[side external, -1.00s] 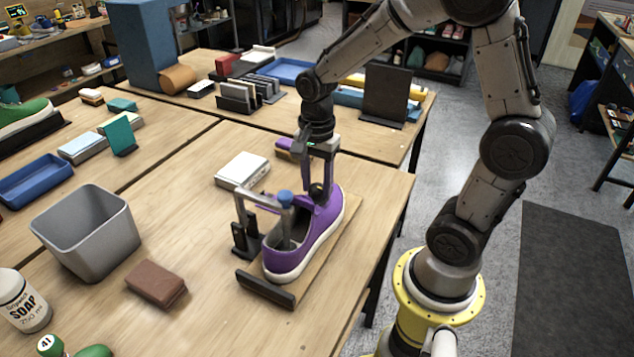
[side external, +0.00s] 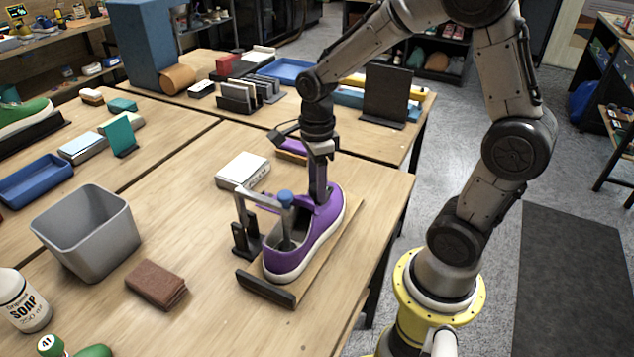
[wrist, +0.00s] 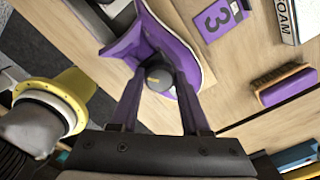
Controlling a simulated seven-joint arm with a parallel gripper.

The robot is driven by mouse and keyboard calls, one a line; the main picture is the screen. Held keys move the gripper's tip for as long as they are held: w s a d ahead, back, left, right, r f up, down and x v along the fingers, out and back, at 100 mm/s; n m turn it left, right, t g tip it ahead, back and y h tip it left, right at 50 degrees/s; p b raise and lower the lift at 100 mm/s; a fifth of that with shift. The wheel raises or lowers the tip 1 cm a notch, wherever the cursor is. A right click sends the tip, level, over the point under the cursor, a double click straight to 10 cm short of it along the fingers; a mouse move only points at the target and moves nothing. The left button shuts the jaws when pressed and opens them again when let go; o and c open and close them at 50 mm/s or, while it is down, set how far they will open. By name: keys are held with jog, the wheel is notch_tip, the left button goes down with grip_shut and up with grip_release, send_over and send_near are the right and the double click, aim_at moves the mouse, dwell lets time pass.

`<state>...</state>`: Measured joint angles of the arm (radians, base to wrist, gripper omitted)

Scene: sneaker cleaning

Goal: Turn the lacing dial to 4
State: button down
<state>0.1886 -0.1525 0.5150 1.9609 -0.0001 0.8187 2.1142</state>
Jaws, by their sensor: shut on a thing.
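The purple sneaker (side external: 325,222), with a white sole, sits on a wooden board clamped at the table's front right; its upper also shows in the wrist view (wrist: 190,62). The lacing dial (wrist: 158,74) is a round black knob on the shoe, with a small yellowish mark I cannot read as a number. My gripper (wrist: 160,82) points down over the shoe, its two fingers on either side of the dial and shut on it. In the side view my gripper (side external: 319,192) is seen nearly edge-on and hides the dial.
A metal clamp arm with a blue knob (side external: 285,198) stands over the shoe opening.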

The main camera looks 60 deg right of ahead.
jog(key=shift+w, duration=0.1)
dwell(0.4)
jog(key=shift+c, duration=1.8)
grip_release()
jog(key=shift+r, duration=0.1)
notch_tip(320, 180, up, 14)
